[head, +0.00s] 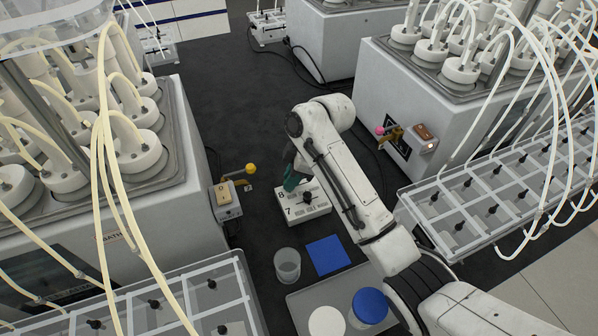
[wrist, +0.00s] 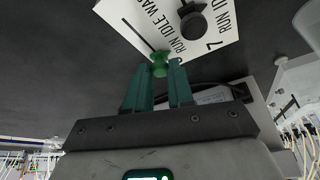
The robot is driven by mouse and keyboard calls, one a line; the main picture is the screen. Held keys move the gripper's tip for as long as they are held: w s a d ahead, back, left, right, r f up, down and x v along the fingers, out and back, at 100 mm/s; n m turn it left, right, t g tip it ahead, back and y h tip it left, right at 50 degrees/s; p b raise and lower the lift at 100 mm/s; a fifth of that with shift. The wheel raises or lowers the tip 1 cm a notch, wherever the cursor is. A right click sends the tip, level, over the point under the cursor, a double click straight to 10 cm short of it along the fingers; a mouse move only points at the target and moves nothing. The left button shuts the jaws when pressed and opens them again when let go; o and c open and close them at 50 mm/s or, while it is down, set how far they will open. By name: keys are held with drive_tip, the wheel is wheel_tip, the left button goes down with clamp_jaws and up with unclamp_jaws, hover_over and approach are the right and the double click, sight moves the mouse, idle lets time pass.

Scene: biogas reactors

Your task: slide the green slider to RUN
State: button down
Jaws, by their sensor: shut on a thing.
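The white slider box (head: 304,212), marked 8 and 7, stands on the dark floor; its panel (wrist: 215,42) fills the top of the wrist view. The green slider knob (wrist: 159,62) sits at the lower end of a dark slot, on the side where RUN is printed; IDLE and WASH lie farther along. Its exact mark is unclear. My gripper (wrist: 159,74) has its teal fingers shut on the green knob. In the head view my gripper (head: 292,182) is at the box's far left edge and the green knob is hidden. A black knob (wrist: 193,22) stands beside the slot.
A yellow-knobbed lever (head: 251,169) and a switch box (head: 225,200) are on the left reactor. A clear cup (head: 287,265), a blue mat (head: 328,255) and a grey tray (head: 300,304) lie nearer. The right reactor (head: 372,100) stands beyond my arm. Dark floor behind the box is clear.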

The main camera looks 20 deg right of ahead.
drive_tip(key=c, duration=1)
unclamp_jaws()
drive_tip(key=shift+a, duration=0.3)
drive_tip(key=shift+d, duration=0.1)
drive_tip(key=v, duration=1)
drive_tip(key=shift+d+r+p, duration=0.15)
drive_tip(key=shift+r+p, duration=0.2)
